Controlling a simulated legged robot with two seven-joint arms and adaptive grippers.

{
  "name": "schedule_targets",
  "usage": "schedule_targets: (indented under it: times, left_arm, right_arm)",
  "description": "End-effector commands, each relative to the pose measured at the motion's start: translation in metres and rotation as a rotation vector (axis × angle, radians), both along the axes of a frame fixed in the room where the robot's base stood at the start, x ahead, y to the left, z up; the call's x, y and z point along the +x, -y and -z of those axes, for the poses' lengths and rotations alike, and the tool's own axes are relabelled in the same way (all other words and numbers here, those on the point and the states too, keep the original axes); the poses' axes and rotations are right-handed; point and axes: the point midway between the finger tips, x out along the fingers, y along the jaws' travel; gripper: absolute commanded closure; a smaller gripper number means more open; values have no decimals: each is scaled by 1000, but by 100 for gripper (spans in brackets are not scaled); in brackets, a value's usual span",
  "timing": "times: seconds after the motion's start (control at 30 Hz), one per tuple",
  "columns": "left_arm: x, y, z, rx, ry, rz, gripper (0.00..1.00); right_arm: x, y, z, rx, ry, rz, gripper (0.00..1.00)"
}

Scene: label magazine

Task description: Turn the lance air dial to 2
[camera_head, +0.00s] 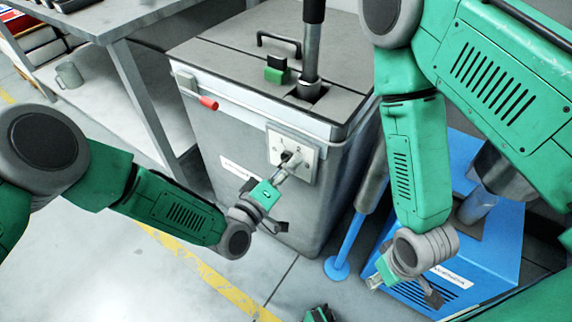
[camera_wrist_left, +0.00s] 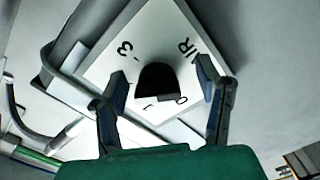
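The lance air dial is a black knob (camera_wrist_left: 157,82) on a square white plate, mounted on the upper front of a grey cabinet. The plate (camera_head: 304,155) shows in the head view. In the left wrist view it carries "AIR", a 3 and partly covered marks; I cannot make out a 2 or the knob's setting. My left gripper (camera_head: 285,170) is at the plate. In the left wrist view its two fingers (camera_wrist_left: 164,85) stand apart on either side of the knob, with gaps on both sides. My right gripper (camera_head: 378,284) hangs low at the right, its fingers unclear.
The grey cabinet (camera_head: 225,145) has a black lid handle, a green block (camera_head: 277,70) and a red-tipped lever (camera_head: 208,103). A metal post rises from its top. A workbench (camera_head: 98,22) stands at left. A blue machine (camera_head: 500,240) is behind my right arm. Floor before the cabinet is open.

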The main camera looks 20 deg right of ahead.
Motion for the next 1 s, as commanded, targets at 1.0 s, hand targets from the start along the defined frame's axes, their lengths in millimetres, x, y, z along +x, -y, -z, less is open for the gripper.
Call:
schedule_targets:
  times: [1.0]
  left_arm:
    - [-70, -93, -2, -1, 3, -3, 41]
  right_arm:
    - [-1, 0, -1, 0, 3, 0, 61]
